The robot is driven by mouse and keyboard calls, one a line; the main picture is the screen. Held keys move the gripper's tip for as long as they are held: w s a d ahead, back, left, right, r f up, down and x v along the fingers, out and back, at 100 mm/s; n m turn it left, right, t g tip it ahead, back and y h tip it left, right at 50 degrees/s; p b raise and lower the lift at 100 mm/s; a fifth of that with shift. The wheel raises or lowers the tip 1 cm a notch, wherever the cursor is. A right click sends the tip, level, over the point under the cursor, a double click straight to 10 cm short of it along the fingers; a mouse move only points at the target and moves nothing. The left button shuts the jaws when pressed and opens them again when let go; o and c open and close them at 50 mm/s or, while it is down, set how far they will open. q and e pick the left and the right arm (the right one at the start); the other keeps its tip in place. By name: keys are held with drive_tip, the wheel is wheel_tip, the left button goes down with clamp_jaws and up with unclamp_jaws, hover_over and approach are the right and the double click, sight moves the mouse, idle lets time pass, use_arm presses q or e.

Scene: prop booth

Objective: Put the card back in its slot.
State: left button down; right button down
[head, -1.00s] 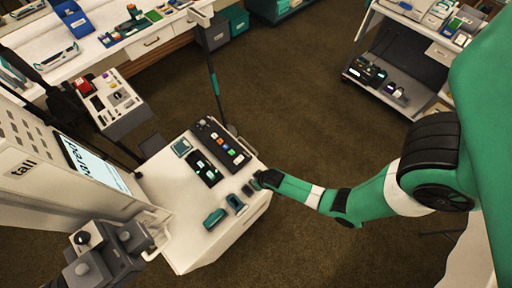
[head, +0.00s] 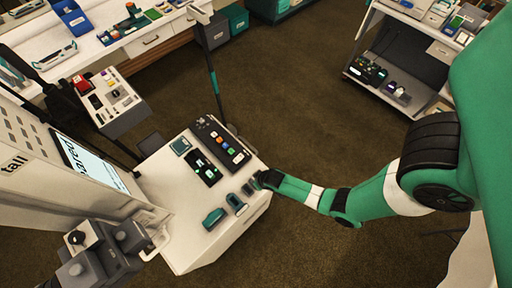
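The card cannot be made out with certainty at this size, nor can its slot. On the white cabinet top (head: 185,225) lie a black tray with white and green pieces (head: 204,168), a teal block (head: 213,217) and a dark holder with a pale opening (head: 236,204). A small dark object (head: 247,189) lies beside the holder. My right gripper (head: 256,182) is low at the cabinet's right edge, close to that dark object. Its fingers are too small and dark to show whether they are open or hold anything. My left gripper cannot be identified.
A long black panel with coloured squares (head: 222,144) and a grey-teal square (head: 181,146) lie at the back of the cabinet top. A white tower with a lit screen (head: 85,165) stands left. A grey knobbed unit (head: 105,255) is at the lower left. Clear floor (head: 300,90) lies beyond.

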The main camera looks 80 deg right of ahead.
idle(0.3)
drive_tip(key=c, duration=0.8)
unclamp_jaws()
drive_tip(key=shift+o, duration=0.2)
wheel_tip(320, 180, up, 7)
drive_tip(key=p, duration=0.7)
